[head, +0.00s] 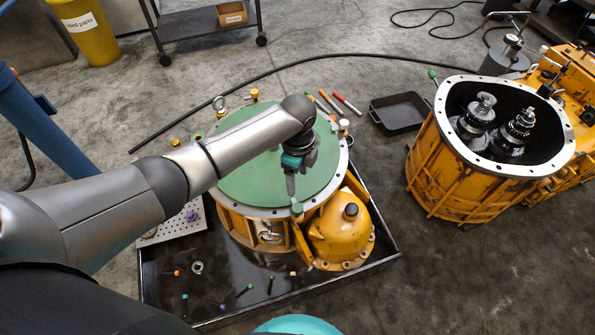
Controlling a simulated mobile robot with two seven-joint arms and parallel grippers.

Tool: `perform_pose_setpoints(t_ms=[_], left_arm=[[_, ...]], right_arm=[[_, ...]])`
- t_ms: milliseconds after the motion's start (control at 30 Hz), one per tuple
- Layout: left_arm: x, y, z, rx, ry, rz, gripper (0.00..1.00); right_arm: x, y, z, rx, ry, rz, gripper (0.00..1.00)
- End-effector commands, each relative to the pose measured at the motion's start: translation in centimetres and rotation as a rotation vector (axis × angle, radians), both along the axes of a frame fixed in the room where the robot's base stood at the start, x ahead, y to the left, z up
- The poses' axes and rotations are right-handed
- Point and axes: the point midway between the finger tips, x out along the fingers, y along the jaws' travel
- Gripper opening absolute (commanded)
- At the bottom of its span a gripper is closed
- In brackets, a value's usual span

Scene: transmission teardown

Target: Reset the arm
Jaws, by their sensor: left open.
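My left arm (110,205) comes in from the left and reaches across the green round top (245,175) of an orange housing. My left gripper (291,190) points down near the front right edge of that top, close to a green-capped fitting (297,209) on the rim. The gripper is open, with nothing seen between its fingers. I cannot tell whether it touches the rim. My right gripper is not in view.
The housing stands in a black tray (390,250) with loose small parts. An open orange gearbox casing (440,185) with shafts stands at right. An empty black pan (398,112), a cable (370,56), a yellow bin (90,40) and a cart (185,25) lie beyond.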

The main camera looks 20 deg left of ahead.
Motion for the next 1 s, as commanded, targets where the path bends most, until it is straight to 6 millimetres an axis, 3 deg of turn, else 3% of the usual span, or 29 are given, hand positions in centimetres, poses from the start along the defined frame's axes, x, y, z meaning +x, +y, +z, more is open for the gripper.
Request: perform_pose_setpoints(t_ms=[767,867,1000], left_arm=[[0.0,0.0,0.5,-0.001,-0.001,0.003,0.72],[-0.4,0.1,-0.6,-0.012,-0.006,0.056,0.72],[-1.7,1.0,-4.9,-0.053,-0.041,0.286,0.72]], right_arm=[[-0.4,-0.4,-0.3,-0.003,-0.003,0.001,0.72],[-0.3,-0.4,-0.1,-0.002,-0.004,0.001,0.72],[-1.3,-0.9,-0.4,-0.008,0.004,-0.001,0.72]])
